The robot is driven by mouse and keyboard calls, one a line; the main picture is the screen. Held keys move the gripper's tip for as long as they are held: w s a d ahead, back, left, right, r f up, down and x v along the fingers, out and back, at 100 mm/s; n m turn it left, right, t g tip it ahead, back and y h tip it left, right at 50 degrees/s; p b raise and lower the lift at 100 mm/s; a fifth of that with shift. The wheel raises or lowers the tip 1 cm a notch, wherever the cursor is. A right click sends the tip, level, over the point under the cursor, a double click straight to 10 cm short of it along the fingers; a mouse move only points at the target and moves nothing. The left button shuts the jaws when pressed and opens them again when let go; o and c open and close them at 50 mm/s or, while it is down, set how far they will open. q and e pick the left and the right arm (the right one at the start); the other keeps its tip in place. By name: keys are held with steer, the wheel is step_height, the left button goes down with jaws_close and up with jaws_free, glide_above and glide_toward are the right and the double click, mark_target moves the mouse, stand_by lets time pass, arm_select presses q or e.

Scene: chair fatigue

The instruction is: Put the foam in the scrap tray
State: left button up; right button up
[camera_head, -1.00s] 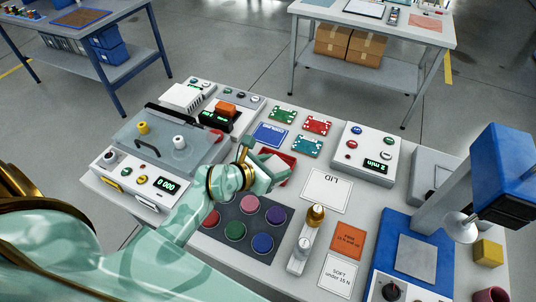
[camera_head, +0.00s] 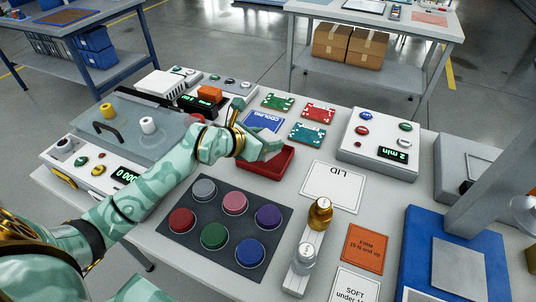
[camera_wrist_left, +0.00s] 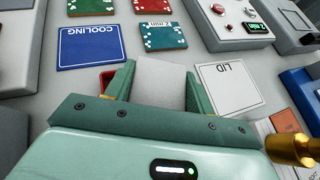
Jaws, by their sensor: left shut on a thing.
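My left gripper (camera_head: 250,140) is shut on a pale grey block (camera_head: 269,151), which looks like the foam. The block also shows between the two green fingers in the left wrist view (camera_wrist_left: 160,92). The gripper and block are over the small red tray (camera_head: 266,177), which appears to be the scrap tray. The block hides part of its inside, and I cannot tell whether they touch. A red corner of the tray shows beside the left finger in the left wrist view (camera_wrist_left: 106,80). My right gripper is not in view.
A dark mat (camera_head: 198,252) with several coloured discs lies in front of the tray. A white LID card (camera_head: 333,187) lies to its right, and a blue COOLING card (camera_head: 262,122) behind. A clear-lidded machine (camera_head: 130,135) stands left. A brass-knobbed stand (camera_head: 319,214) rises at front right.

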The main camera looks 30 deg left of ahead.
arm_select(q)
steer(key=shift+w+a+f, duration=0.1)
steer(key=shift+w+a, duration=0.05)
steer(key=f, duration=0.1)
steer(key=f+b, duration=0.2)
steer(key=shift+w+a+f, duration=0.1)
steer(key=shift+w+f, duration=0.15)
steer(key=shift+f, duration=0.15)
steer(key=shift+r, duration=0.1)
steer(key=shift+c, duration=0.9)
steer(key=o, duration=1.2)
steer(key=shift+c, duration=0.2)
steer(key=shift+s+r, duration=0.15)
steer(key=p+v, duration=0.4)
steer(key=v, duration=0.7)
steer(key=shift+s+a, duration=0.2)
steer(key=shift+s, duration=0.15)
